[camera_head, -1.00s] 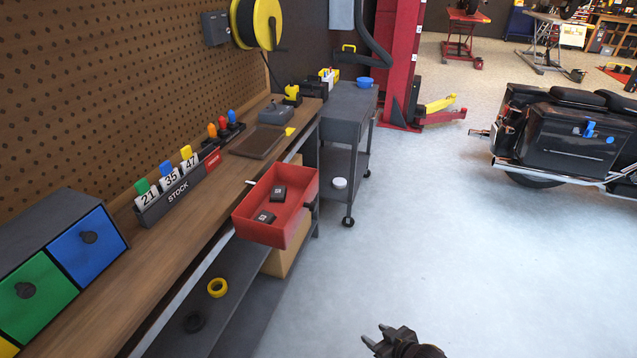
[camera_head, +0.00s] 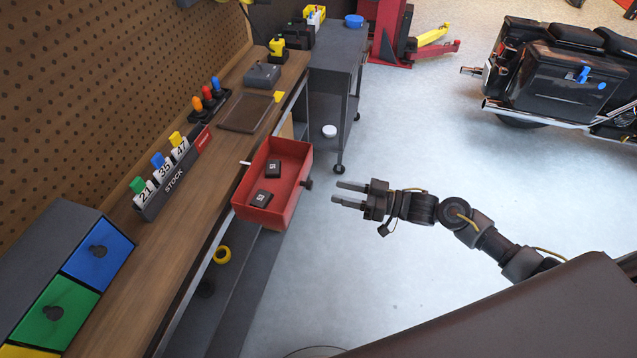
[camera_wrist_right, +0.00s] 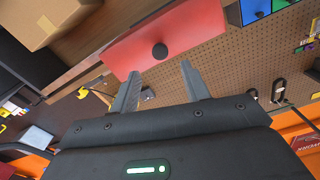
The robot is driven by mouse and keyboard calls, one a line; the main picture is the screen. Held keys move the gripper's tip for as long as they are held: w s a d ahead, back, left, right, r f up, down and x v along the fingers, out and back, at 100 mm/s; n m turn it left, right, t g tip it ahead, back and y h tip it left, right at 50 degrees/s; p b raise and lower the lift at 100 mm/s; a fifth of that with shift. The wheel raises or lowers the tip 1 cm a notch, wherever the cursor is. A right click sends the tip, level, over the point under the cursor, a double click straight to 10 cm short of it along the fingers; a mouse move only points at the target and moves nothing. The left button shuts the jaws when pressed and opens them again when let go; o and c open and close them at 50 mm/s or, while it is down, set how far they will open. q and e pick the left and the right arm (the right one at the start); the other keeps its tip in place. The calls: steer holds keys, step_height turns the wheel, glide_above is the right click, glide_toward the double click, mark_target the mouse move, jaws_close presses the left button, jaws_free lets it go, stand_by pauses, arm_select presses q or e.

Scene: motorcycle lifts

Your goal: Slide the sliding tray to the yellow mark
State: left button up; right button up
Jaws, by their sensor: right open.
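The red sliding tray (camera_head: 285,200) hangs at the front edge of the workbench, with two small dark blocks lying in it. A dark round knob (camera_head: 308,184) sits on its outer face, and a white pointer (camera_head: 245,162) sticks out on the bench side. The yellow mark (camera_head: 279,97) is on the bench edge, farther back than the tray. My right gripper (camera_head: 335,193) is open and empty, to the right of the knob and apart from it. In the right wrist view the tray's red face (camera_wrist_right: 185,35) and knob (camera_wrist_right: 159,51) show just beyond the fingertips. My left gripper is not visible.
The workbench (camera_head: 190,215) runs along the pegboard, with a stock card holder (camera_head: 172,180), a dark flat tray (camera_head: 245,112) and coloured drawers (camera_head: 98,255). A grey cart (camera_head: 335,85) stands behind the sliding tray.

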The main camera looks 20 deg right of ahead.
mark_target(312, 186)
steer(key=p+x, duration=0.1)
steer(key=x, duration=0.6)
jaws_close()
